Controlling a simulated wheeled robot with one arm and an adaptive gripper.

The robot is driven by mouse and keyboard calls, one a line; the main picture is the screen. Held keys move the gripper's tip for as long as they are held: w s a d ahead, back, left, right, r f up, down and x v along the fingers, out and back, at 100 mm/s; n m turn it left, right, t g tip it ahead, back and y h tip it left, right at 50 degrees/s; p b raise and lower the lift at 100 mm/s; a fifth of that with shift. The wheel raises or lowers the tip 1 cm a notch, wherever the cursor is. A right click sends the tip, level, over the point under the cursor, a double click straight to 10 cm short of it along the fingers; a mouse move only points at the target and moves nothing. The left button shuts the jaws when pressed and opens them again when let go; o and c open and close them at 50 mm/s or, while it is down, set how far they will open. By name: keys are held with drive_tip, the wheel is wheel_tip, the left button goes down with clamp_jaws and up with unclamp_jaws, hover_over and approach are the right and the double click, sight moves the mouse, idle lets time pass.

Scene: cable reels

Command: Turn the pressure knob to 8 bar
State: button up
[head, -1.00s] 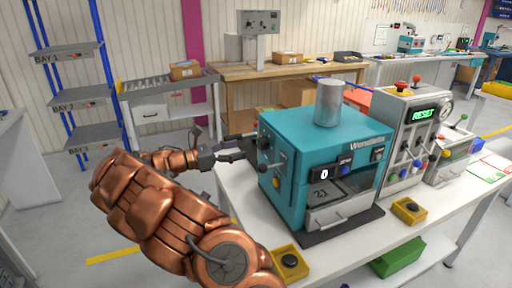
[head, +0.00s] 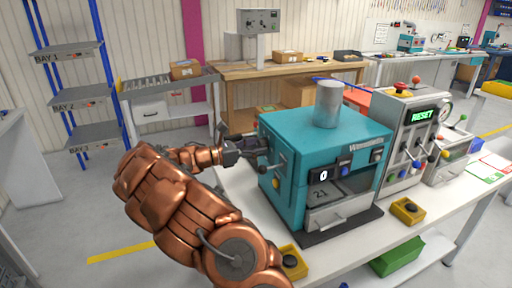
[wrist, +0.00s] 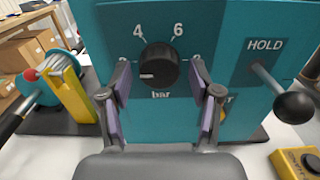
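The pressure knob (wrist: 159,66) is a round black dial on the teal machine (wrist: 125,25), above the word "bar". The numbers 4 and 6 show above it; marks at its lower left and right are mostly hidden by my fingers. A pale line on the knob points left, towards the hidden left mark. My gripper (wrist: 160,76) is open, with one purple-padded finger on each side of the knob; I see gaps between the pads and the knob. In the head view my gripper (head: 256,146) is at the machine's left side, and the knob is not clearly visible there.
A HOLD lever with a black ball (wrist: 295,107) sticks out right of the knob. A yellow button box (wrist: 298,163) is at the lower right.

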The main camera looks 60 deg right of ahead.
drive_tip(key=c, duration=1)
drive_tip(key=shift+o, duration=0.2)
